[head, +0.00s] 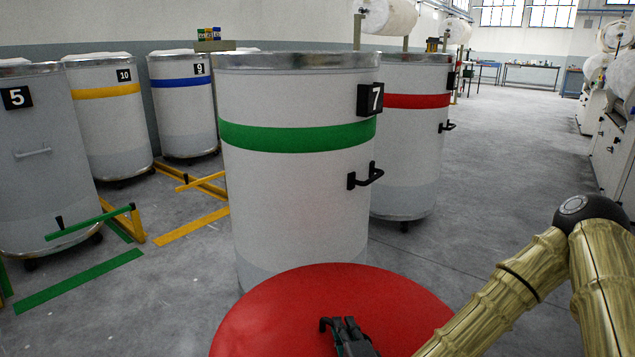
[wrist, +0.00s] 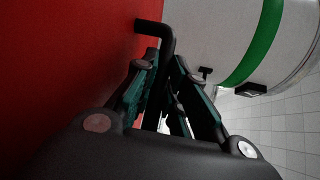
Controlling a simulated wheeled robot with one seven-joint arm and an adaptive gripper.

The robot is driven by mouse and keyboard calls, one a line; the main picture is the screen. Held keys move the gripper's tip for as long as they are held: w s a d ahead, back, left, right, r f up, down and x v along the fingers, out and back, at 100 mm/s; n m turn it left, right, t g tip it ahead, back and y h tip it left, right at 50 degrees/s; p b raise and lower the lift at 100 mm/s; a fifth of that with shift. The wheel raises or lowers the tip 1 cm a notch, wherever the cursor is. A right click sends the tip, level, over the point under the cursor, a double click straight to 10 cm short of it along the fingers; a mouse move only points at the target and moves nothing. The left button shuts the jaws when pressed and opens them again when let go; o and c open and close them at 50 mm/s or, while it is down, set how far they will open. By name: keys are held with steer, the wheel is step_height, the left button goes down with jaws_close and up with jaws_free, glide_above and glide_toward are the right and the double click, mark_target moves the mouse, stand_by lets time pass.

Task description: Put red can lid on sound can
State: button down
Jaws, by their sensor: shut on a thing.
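The red can lid (head: 280,310) is a large round disc at the bottom centre of the head view, in front of can 7. It also fills the left of the wrist view (wrist: 60,80). My gripper (head: 345,330) is shut on the lid's black handle, whose bent bar (wrist: 158,30) shows in the wrist view. Can 7 (head: 290,185) is white with a green band, a black number plate and a black side handle. A white can with a red band (head: 410,150) stands behind it to the right. The lid hides the lower front of can 7.
Can 5 (head: 45,180), yellow-banded can 10 (head: 110,130) and blue-banded can 9 (head: 182,115) stand at the left. Low green (head: 85,225) and yellow (head: 205,180) rails stand on the floor there. Machines (head: 610,140) line the right wall. The floor (head: 500,170) right of the cans is clear.

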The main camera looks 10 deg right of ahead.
step_height(320, 180, up, 53)
steer(key=p, duration=5.1)
steer(key=shift+a+p, duration=0.25)
steer(key=shift+p, duration=0.05)
steer(key=shift+f, duration=0.1)
steer(key=shift+d, duration=0.25)
